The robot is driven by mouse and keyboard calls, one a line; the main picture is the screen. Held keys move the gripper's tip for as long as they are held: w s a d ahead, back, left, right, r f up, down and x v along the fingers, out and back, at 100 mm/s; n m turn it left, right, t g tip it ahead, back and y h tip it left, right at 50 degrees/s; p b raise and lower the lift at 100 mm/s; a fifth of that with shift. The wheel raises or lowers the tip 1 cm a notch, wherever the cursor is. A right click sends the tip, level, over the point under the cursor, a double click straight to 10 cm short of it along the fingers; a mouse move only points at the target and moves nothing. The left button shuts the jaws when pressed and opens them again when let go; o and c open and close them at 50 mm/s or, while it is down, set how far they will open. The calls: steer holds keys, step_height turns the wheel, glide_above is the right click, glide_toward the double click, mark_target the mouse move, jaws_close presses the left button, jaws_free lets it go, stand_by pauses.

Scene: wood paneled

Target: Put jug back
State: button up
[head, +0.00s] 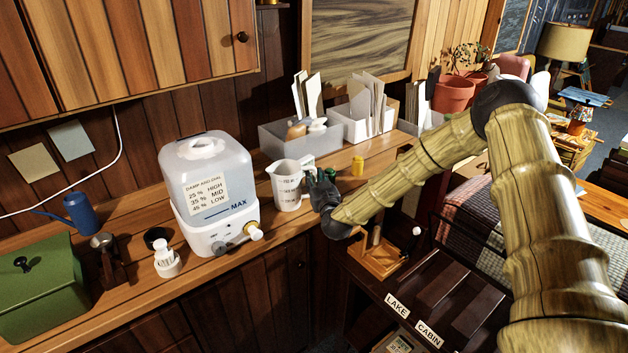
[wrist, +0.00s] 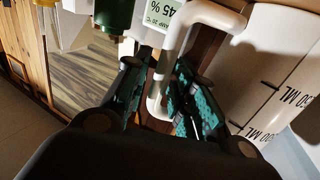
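The jug (head: 287,187) is a white measuring jug with dark volume marks. It stands upright on the wooden counter, right of the water tank. In the wrist view its white body (wrist: 270,70) fills the right side, with its tubular handle (wrist: 172,50) in the middle. My gripper (head: 319,180) is at the jug's right side, by the handle. In the wrist view the teal-padded fingers of my gripper (wrist: 160,92) are apart, one on each side of the handle's lower part. Firm contact with the handle does not show.
The white-based water tank (head: 213,190) with a label and tap stands left of the jug. A green box (head: 40,295) and blue watering can (head: 80,212) are far left.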

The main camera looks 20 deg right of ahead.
steer(key=shift+r, duration=0.1)
steer(key=s+b, duration=0.3)
steer(key=s, duration=0.9)
steer(key=s+a+f+g+y, duration=0.1)
steer(key=s+a+f+g, duration=0.2)
steer(key=s+f, duration=0.35)
steer(key=s+a+f+n+g+y, duration=0.1)
steer(key=s+a+f+g, duration=0.15)
steer(key=s+f, duration=0.4)
steer(key=s+a+f+g+y, duration=0.1)
steer(key=s+a+f+g, duration=0.2)
steer(key=f, duration=0.6)
steer(key=s+d+f+g, duration=0.1)
steer(key=s+f+g, duration=0.2)
steer(key=s, duration=0.8)
steer(key=s+f+g+h, duration=0.1)
steer(key=s+f+g, duration=0.2)
steer(key=s, duration=0.8)
steer(key=s+d+f+m+g+h, duration=0.1)
steer(key=s+f+g, duration=0.2)
steer(key=s+f, duration=0.3)
steer(key=s, duration=0.5)
steer(key=shift+s+d, duration=0.35)
steer(key=shift+s, duration=0.05)
steer(key=shift+w+g, duration=0.15)
steer(key=shift+g, duration=0.1)
